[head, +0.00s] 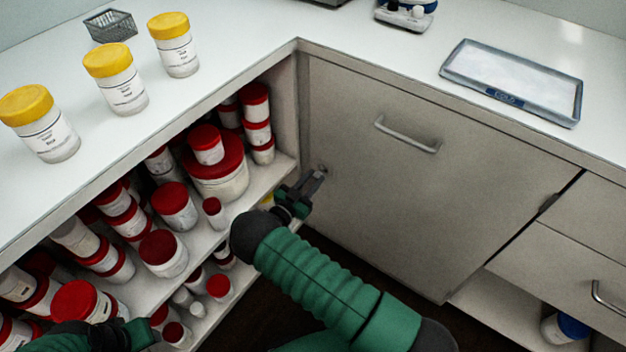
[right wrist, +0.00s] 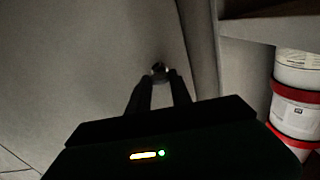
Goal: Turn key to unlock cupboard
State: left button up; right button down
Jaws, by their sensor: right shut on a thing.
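The grey cupboard door (head: 400,190) is closed flush in the corner unit, with a metal bar handle (head: 407,137) near its top. A small round lock (head: 322,167) sits near the door's left edge, and it also shows in the right wrist view (right wrist: 158,67). My right gripper (head: 314,183) is at the lock, its fingers shut on the key there. The key itself is mostly hidden between the fingertips, and its angle cannot be told. My left gripper (head: 138,334) is at the bottom left, in front of the open shelves; its jaws are unclear.
Open shelves (head: 262,190) on the left hold several red-lidded white jars (head: 175,206). Several yellow-lidded jars (head: 115,78) and a wire basket (head: 110,25) stand on the white counter (head: 235,45). A tray (head: 515,80) lies at right. Drawers (head: 585,270) adjoin the door.

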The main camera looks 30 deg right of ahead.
jog(key=m, duration=0.4)
jog(key=shift+s+f+m+b, duration=0.1)
jog(key=shift+f+m+b, duration=0.05)
jog(key=shift+m, duration=3.1)
jog(key=shift+s+f+m+b, duration=0.1)
jog(key=shift+m+b, duration=0.05)
jog(key=shift+m, duration=3.1)
jog(key=c, duration=1.2)
grip_release()
jog(key=shift+d, duration=0.1)
jog(key=shift+o, duration=0.2)
